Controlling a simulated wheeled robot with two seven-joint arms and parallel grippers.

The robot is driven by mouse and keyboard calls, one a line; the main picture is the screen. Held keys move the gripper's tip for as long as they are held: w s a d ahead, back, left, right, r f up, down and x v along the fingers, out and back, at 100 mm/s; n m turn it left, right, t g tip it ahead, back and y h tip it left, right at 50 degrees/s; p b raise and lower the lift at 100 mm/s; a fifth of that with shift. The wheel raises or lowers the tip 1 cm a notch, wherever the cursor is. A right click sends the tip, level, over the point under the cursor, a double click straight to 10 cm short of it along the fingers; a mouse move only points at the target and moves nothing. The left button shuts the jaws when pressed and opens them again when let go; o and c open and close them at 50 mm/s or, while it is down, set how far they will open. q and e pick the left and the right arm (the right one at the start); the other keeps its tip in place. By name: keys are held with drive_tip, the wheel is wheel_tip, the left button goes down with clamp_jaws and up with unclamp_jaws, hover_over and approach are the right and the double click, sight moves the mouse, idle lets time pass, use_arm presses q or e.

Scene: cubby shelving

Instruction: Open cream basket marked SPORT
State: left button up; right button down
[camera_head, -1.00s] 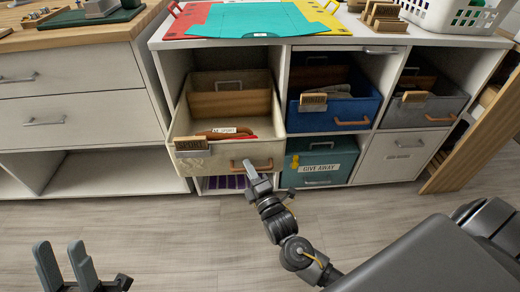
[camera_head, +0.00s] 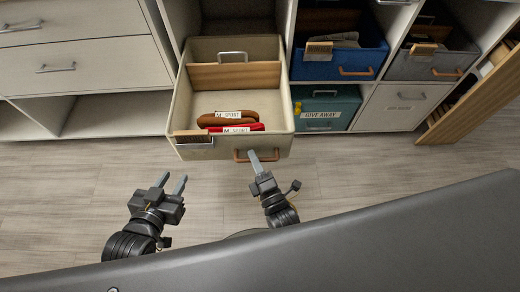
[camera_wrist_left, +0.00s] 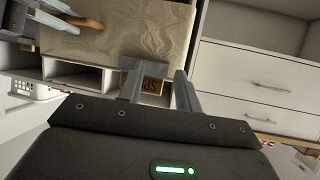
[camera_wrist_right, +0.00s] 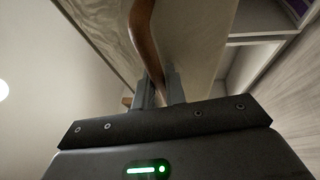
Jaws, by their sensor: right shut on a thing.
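The cream basket (camera_head: 218,150) sticks far out of its cubby in the head view. A wooden label (camera_head: 193,136) hangs at its front left corner, and part of its lettering shows in the left wrist view (camera_wrist_left: 153,85). A brown handle (camera_head: 256,156) is on its front. My right gripper (camera_head: 253,158) is shut on this handle, which runs between its fingers in the right wrist view (camera_wrist_right: 148,50). My left gripper (camera_head: 172,181) is open and empty, below and in front of the basket's left front corner, apart from it.
The basket holds a wooden divider (camera_head: 235,75) and brown and red items tagged M. SPORT (camera_head: 230,122). A blue basket (camera_head: 340,62), a grey basket (camera_head: 432,62) and a teal GIVE AWAY box (camera_head: 322,110) are to the right. The floor in front is clear.

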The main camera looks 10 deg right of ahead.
use_arm(q)
drive_tip(key=shift+a+f, duration=0.1)
drive_tip(key=shift+f, duration=0.1)
use_arm(e)
drive_tip(key=shift+s, duration=0.15)
drive_tip(key=c, duration=1.7)
unclamp_jaws()
drive_tip(key=shift+c, duration=0.2)
